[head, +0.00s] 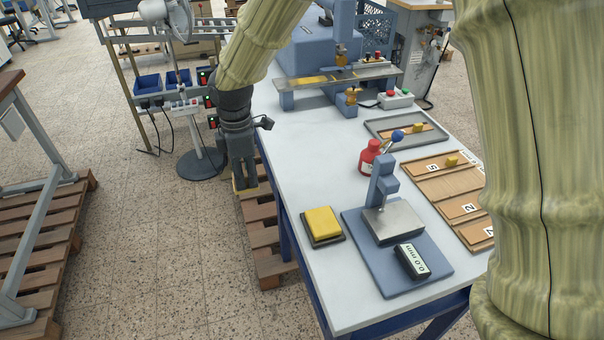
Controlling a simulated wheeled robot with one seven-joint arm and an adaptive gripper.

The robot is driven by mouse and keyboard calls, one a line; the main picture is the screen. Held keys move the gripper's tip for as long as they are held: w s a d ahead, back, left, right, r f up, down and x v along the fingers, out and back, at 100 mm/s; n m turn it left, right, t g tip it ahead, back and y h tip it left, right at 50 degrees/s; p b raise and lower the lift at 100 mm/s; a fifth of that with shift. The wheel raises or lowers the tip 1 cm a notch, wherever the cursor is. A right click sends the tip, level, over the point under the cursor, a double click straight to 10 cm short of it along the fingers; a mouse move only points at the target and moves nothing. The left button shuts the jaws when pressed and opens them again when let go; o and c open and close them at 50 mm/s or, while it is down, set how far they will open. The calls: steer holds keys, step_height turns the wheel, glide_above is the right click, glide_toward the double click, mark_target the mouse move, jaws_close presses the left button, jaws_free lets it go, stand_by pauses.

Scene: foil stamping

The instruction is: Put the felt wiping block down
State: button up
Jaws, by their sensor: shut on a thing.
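My gripper (243,180) hangs pointing down beyond the left edge of the white-topped table (302,178), over the floor and pallet side. It is shut on the felt wiping block; only a small yellowish edge shows at the fingertips, and the fingers hide most of it. A yellow pad (321,222) lies in a dark shallow tray (326,243) on the table's near left part, apart from my gripper.
A blue gauge stand (430,276) with a dark readout (411,262) stands right of the pad. A blue press (300,58) fills the back. Bare tabletop lies between press and pad.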

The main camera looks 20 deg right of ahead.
steer(key=d+p, duration=0.1)
steer(key=d, duration=0.3)
steer(key=d+p, duration=0.1)
steer(key=d, duration=0.4)
steer(key=d+p, duration=0.1)
steer(key=d, duration=0.3)
steer(key=shift+s+d+f, duration=0.3)
steer(key=shift+s, duration=0.05)
steer(key=shift+w+d+f, duration=0.2)
steer(key=shift+d+f, duration=0.05)
steer(key=shift+d, duration=0.25)
steer(key=shift+s+d+r+p, duration=0.1)
steer(key=shift+d+p, duration=0.3)
steer(key=shift+p, duration=0.05)
steer(key=shift+d+f, duration=0.2)
steer(key=shift+f, duration=0.05)
steer(key=shift+f+p, duration=0.6)
steer(key=shift+f, duration=0.95)
steer(key=shift+f, duration=0.1)
